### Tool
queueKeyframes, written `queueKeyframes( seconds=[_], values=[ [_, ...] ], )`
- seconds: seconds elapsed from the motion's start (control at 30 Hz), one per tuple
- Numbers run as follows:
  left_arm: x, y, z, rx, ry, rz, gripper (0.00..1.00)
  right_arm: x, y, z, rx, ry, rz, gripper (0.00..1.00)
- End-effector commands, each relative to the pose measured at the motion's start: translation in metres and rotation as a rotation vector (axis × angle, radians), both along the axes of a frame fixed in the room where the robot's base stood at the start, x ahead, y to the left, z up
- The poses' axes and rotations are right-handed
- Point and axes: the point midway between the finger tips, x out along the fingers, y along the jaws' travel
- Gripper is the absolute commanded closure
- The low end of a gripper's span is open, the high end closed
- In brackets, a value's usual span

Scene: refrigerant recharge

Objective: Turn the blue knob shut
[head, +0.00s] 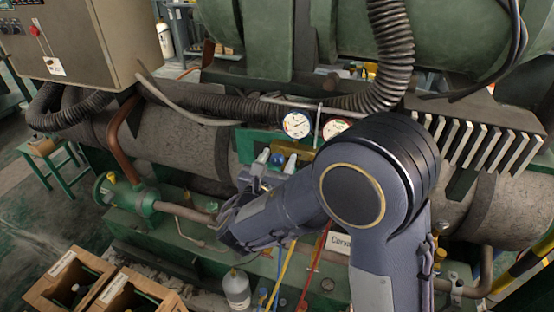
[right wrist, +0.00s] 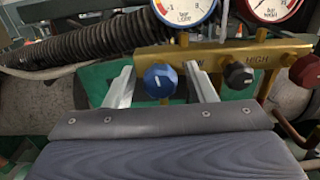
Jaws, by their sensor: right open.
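The blue knob (right wrist: 160,82) with a white mark sits on the brass manifold (right wrist: 212,53), below the blue-rimmed gauge. In the head view the blue knob (head: 277,159) shows small between the tips of my right gripper (head: 277,162). In the right wrist view the two fingers of my right gripper (right wrist: 160,84) are open, one on each side of the knob, with gaps visible between fingers and knob. They are not shut on it. How deep the knob lies between them is hard to tell. My left gripper is not in view.
A black knob (right wrist: 238,76) stands close right of the right finger, with a red knob (right wrist: 306,71) farther right. The blue-rimmed gauge (head: 297,124) and red-rimmed gauge (head: 337,128) rise above. Hoses hang below. Wooden crates (head: 70,278) stand at lower left.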

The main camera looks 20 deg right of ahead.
Motion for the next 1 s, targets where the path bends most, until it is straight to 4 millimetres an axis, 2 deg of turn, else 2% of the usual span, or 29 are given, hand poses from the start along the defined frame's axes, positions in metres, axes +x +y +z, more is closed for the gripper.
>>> queueKeyframes(
  seconds=[0.13, 0.47, 0.77, 1.0],
  values=[
    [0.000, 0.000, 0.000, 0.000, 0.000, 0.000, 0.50, 0.000, 0.000, 0.000, 0.000, 0.000, 0.000, 0.52],
    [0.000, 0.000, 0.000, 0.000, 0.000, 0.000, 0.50, 0.000, 0.000, 0.000, 0.000, 0.000, 0.000, 0.94],
    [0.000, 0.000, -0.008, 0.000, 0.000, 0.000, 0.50, 0.000, 0.000, -0.002, 0.034, -0.023, -0.001, 0.94],
    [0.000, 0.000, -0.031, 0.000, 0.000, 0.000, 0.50, 0.000, 0.000, -0.005, 0.151, -0.102, -0.001, 0.94]
  ],
)
